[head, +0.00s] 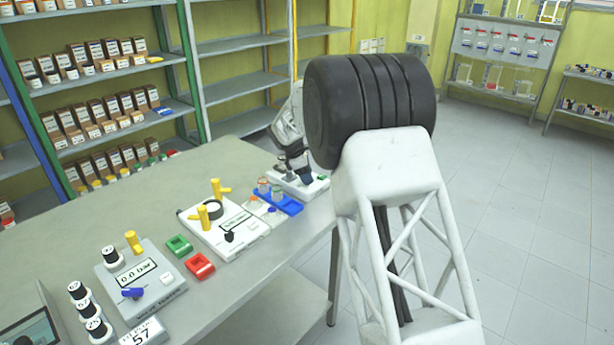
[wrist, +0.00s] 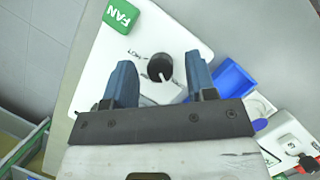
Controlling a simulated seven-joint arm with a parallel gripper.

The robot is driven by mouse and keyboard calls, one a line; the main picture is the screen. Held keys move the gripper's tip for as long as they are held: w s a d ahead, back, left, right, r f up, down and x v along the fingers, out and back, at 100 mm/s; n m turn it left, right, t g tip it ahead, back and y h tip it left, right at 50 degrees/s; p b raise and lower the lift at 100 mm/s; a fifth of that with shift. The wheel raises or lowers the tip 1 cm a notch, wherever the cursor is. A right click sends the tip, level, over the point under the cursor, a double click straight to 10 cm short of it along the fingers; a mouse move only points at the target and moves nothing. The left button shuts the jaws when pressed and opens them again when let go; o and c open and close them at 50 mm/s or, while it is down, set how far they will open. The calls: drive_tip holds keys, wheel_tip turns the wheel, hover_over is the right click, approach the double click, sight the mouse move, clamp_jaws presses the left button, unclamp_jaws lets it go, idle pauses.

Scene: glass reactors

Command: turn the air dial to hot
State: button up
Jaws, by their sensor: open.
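A round black dial (wrist: 159,65) sits on a white panel (wrist: 185,35) in the wrist view. A pale mark on the dial points toward the bottom of the picture. A small label shows to its left, too small to read surely. My gripper (wrist: 160,72) is open, its two blue fingers on either side of the dial, with gaps visible between fingers and knob. In the head view my gripper (head: 293,163) is over the white unit (head: 312,191) at the table's far right corner. The dial is not clearly seen there.
A green FAN block (wrist: 122,14) is on the panel. A blue tray (head: 290,208) holding jars stands beside the unit. The table's back left is clear.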

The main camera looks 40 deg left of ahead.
drive_tip(key=shift+f, duration=0.15)
drive_tip(key=c, duration=0.9)
